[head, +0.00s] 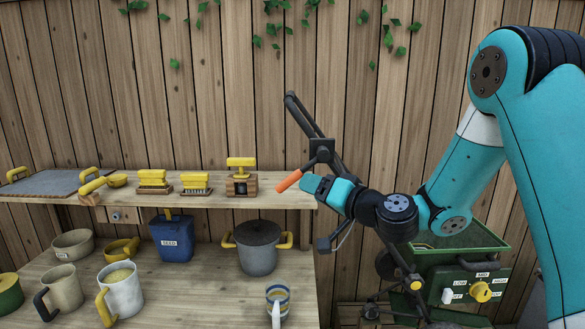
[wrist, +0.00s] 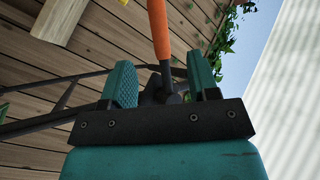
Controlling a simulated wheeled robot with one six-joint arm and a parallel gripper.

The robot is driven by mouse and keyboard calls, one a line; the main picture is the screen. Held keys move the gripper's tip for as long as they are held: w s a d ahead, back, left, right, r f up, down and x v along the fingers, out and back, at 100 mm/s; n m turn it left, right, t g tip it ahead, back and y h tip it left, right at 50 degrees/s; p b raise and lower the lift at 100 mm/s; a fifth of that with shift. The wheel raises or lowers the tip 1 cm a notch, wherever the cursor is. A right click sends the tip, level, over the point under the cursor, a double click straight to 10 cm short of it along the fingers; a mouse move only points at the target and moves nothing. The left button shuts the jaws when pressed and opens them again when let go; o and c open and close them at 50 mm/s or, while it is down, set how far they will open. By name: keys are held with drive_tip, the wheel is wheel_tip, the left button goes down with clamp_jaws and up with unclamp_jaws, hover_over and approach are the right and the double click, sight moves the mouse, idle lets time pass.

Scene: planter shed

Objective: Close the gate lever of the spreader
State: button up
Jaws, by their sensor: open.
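The spreader's green hopper (head: 460,243) stands at the lower right, partly hidden by my arm. Its dark handle bar (head: 311,125) rises to the upper left in front of the fence. The gate lever (head: 289,181) has an orange grip and is mounted on the handle. The lever slants down to the left in the head view. In the wrist view, the grip (wrist: 158,28) extends beyond the fingertips. My gripper (head: 321,186) is open, with its teal fingers on either side of the lever's dark rod. Any contact with the rod is hard to tell.
A shelf (head: 215,197) left of the gripper holds yellow-handled brushes (head: 153,179) and a grey tray (head: 45,185). Below, a bench (head: 205,295) holds mugs, a blue seed tin (head: 171,238) and a grey pot (head: 256,250). A yellow dial (head: 481,292) is on the hopper's front.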

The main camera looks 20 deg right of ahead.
sight(296, 180)
drive_tip(key=p+x, duration=0.1)
drive_tip(key=x, duration=0.2)
drive_tip(key=p+x, duration=0.2)
drive_tip(key=x, duration=0.1)
drive_tip(key=shift+w+a+r, duration=0.15)
drive_tip(key=shift+a+r, duration=0.05)
drive_tip(key=shift+r, duration=0.05)
drive_tip(key=shift+w+a+f+p, duration=0.2)
drive_tip(key=shift+w+a+p, duration=0.1)
drive_tip(key=shift+w, duration=0.3)
